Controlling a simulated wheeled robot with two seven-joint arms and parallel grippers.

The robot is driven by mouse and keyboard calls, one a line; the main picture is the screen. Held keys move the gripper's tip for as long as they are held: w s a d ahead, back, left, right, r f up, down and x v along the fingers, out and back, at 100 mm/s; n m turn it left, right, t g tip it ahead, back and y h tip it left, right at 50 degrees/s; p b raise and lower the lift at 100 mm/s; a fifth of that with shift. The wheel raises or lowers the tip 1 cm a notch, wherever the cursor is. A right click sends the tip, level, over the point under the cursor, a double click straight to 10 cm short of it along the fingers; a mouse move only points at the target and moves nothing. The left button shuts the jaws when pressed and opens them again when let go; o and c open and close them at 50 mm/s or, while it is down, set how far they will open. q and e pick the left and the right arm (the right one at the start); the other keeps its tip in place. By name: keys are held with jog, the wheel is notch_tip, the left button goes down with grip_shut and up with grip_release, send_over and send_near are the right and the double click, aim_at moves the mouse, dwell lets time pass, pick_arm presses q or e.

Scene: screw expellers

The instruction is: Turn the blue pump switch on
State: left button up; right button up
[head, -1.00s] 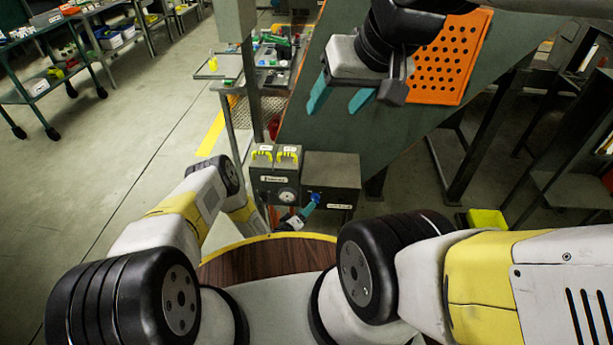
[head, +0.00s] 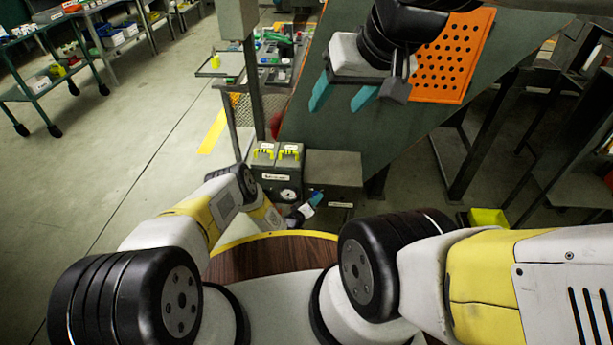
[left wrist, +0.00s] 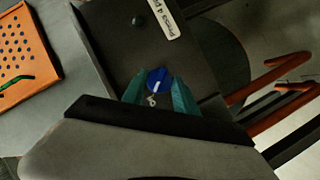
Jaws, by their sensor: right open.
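The blue pump switch (left wrist: 158,80) is a round blue knob with a white bar on a dark grey box (left wrist: 115,35) in the left wrist view. My left gripper (left wrist: 158,88) has its two teal fingers apart, one on each side of the knob, with small gaps showing. In the head view my left gripper (head: 312,201) is at the front of the grey box (head: 333,167), and the knob is hidden there. My right gripper (head: 341,97) is open and empty, high in front of the sloped grey panel.
Left of the grey box stands a box with two yellow clips (head: 289,151) and a gauge. An orange perforated plate (head: 452,58) is on the sloped panel (head: 350,125). Carts stand at the upper left. Open floor lies on the left.

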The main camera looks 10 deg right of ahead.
pick_arm(q)
grip_shut()
jog(key=m+y, duration=0.3)
jog(key=m+t+y, duration=0.1)
jog(key=m+y, duration=0.1)
jog(key=m, duration=0.1)
jog(key=d+m+y, duration=0.1)
jog(key=m+y, duration=0.2)
jog(key=m, duration=0.1)
jog(key=shift+s+r+y, duration=0.2)
jog(key=shift+r+y, duration=0.05)
jog(key=shift+y, duration=0.05)
dwell(0.5)
dwell(0.4)
jog(key=o, duration=0.8)
grip_release()
